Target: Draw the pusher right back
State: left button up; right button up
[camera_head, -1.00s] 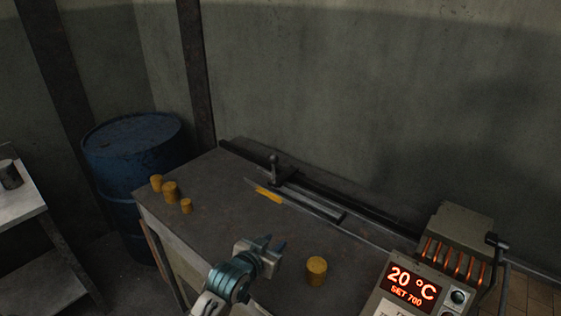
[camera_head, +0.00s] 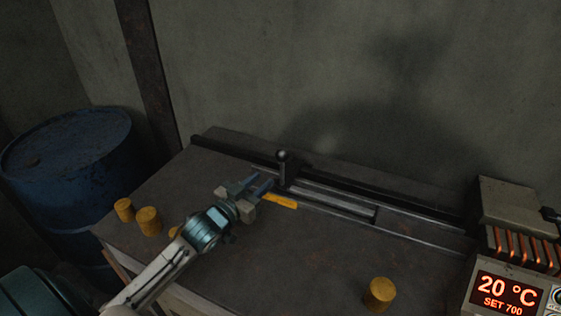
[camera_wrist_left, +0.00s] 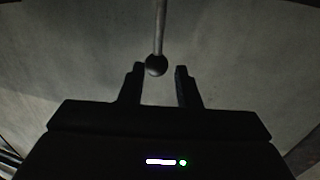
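The pusher's upright handle with a dark ball knob (camera_head: 283,156) stands on the rail (camera_head: 330,190) along the back of the bench. My left gripper (camera_head: 262,184) is open, just to the left of the handle and close to it. In the left wrist view the ball knob (camera_wrist_left: 156,66) and its thin rod show at the fingertips, between the open fingers (camera_wrist_left: 160,80), nearer the left one. I cannot tell whether a finger touches it. A yellow marked piece (camera_head: 281,201) lies beside the rail, right of the gripper. My right gripper is not in view.
A heater (camera_head: 510,215) with glowing coils reads 20 °C, SET 700. A blue barrel (camera_head: 65,150) stands left of the bench. A wall is behind.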

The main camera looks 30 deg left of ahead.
aim_at(281, 165)
pick_arm(q)
jog(key=w, duration=0.3)
jog(key=w+d, duration=0.1)
jog(key=w, duration=0.5)
jog(key=shift+w+d+p, duration=0.3)
jog(key=shift+w+d, duration=0.05)
jog(key=shift+w, duration=0.05)
grip_shut()
